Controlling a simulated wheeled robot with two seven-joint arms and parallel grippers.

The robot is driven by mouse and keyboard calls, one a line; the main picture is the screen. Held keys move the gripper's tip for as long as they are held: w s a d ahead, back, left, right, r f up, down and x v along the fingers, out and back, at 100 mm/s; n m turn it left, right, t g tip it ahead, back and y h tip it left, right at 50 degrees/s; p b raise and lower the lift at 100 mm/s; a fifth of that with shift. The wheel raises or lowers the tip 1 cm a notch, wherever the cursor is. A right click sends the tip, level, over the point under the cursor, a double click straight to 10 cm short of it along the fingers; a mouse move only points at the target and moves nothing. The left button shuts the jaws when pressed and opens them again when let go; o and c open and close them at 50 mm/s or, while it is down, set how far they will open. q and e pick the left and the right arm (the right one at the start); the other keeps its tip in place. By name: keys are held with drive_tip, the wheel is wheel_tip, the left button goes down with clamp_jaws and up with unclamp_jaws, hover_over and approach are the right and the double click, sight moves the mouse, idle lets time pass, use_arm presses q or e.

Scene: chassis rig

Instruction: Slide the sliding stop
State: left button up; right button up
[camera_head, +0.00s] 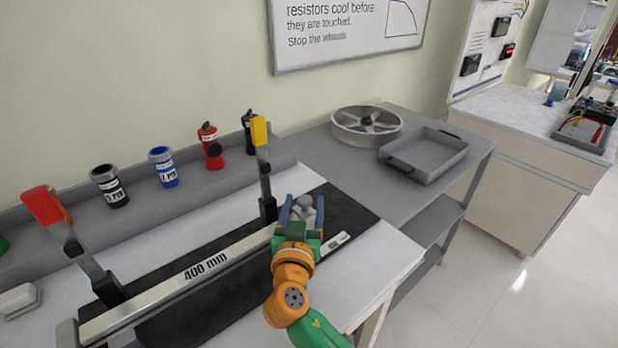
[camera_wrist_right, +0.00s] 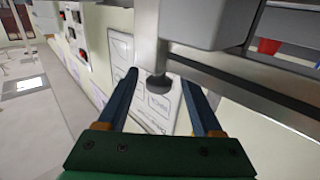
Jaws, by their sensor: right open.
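The sliding stop (camera_head: 307,203) is a small grey block at the right part of the long rail marked "400 mm" (camera_head: 160,292). My right gripper (camera_head: 303,206) is open around it, and its arm hides part of the stop and rail. In the right wrist view the grey block (camera_wrist_right: 195,18) fills the top, with a dark round knob (camera_wrist_right: 157,88) below it. The knob sits between the two blue fingertips of my right gripper (camera_wrist_right: 160,85), with a gap to each finger. Whether either finger touches the stop I cannot tell. My left gripper is not in view.
A red-handled clamp (camera_head: 47,206) and a yellow-handled clamp (camera_head: 259,132) stand upright along the rail. Labelled cups (camera_head: 110,187) and red and black bottles (camera_head: 211,147) line the back ledge. A grey tray (camera_head: 425,157) and a spoked wheel (camera_head: 367,124) lie on the side table.

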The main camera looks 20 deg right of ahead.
drive_tip(key=shift+w+d+r+p, duration=0.4)
drive_tip(key=shift+w+r, duration=0.25)
drive_tip(key=shift+w, duration=0.2)
drive_tip(key=shift+w+d+f, duration=0.25)
drive_tip(key=shift+w+d, duration=0.05)
drive_tip(key=shift+w, duration=0.3)
drive_tip(key=shift+w+d+f, duration=0.2)
drive_tip(key=shift+w+d, duration=0.1)
drive_tip(key=shift+w, duration=0.25)
drive_tip(key=shift+s+a+r, duration=0.1)
drive_tip(key=shift+s+r, duration=0.05)
drive_tip(key=shift+s, duration=0.05)
drive_tip(key=c, duration=0.4)
clamp_jaws()
use_arm(q)
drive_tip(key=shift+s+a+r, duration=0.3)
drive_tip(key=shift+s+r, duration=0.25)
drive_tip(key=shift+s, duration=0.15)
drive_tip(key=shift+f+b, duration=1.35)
drive_tip(key=shift+b, duration=0.05)
use_arm(e)
drive_tip(key=w+d, duration=0.2)
drive_tip(key=d, duration=0.4)
drive_tip(key=shift+w+d+r, duration=0.15)
drive_tip(key=shift+w+d, duration=0.05)
drive_tip(key=shift+d, duration=0.05)
